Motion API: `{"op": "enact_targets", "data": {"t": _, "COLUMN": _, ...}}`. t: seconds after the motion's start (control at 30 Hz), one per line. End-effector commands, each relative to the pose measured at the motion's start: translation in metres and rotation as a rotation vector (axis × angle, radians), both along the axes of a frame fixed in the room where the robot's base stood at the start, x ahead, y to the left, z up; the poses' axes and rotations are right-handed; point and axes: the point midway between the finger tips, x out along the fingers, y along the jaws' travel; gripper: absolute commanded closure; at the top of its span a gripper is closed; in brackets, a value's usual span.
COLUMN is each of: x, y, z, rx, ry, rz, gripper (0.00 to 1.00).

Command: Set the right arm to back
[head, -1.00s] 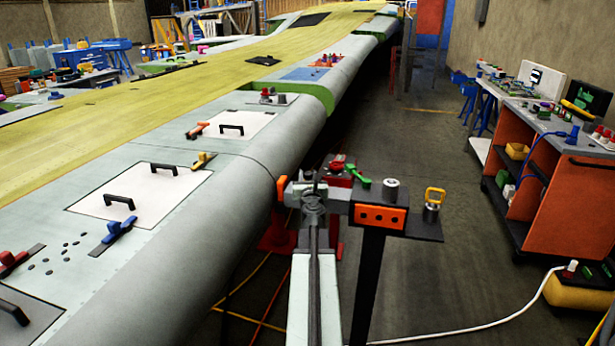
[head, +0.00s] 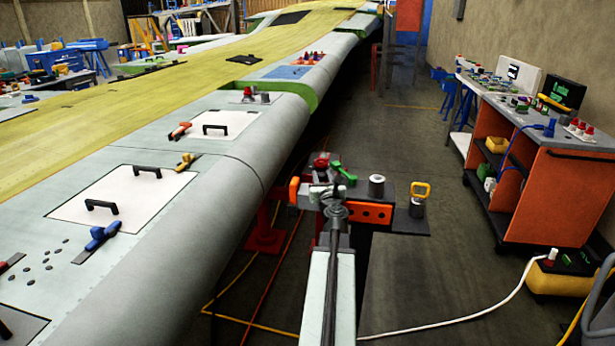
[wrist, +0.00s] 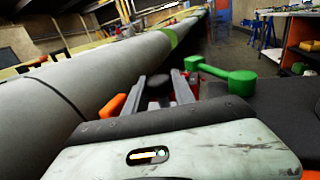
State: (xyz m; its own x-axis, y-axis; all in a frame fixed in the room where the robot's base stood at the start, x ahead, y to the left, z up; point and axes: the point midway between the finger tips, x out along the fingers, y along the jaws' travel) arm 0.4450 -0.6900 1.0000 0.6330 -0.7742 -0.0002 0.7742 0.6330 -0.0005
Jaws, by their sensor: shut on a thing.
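A green arm (head: 343,173) with rounded ends lies on top of the stand. It also shows right of my fingers in the wrist view (wrist: 222,74), apart from them. A red part (head: 321,160) sits beside it to the left. My gripper (head: 334,200) is at the stand's near left side, in front of the red part. In the wrist view my gripper's fingers (wrist: 168,90) are closed around a dark knob (wrist: 158,84), with red showing below. What the knob belongs to is mostly hidden by my wrist.
The stand has an orange block (head: 371,213), a grey cylinder (head: 376,187) and a yellow-handled piece (head: 418,200). The long wing (head: 200,215) runs along the left. An orange cart (head: 548,195) stands at right. Cables cross the floor; the aisle behind the stand is clear.

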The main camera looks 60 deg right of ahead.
Motion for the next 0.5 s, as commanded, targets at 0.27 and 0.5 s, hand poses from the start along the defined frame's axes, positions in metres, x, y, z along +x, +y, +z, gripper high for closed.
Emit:
{"op": "enact_targets", "data": {"t": 0.27, "x": -0.022, "y": -0.009, "z": 0.002, "rx": -0.001, "ry": -0.001, "rz": 0.003, "gripper": 1.00}}
{"op": "enact_targets", "data": {"t": 0.5, "x": -0.022, "y": -0.010, "z": 0.002, "rx": -0.001, "ry": -0.001, "rz": 0.002, "gripper": 1.00}}
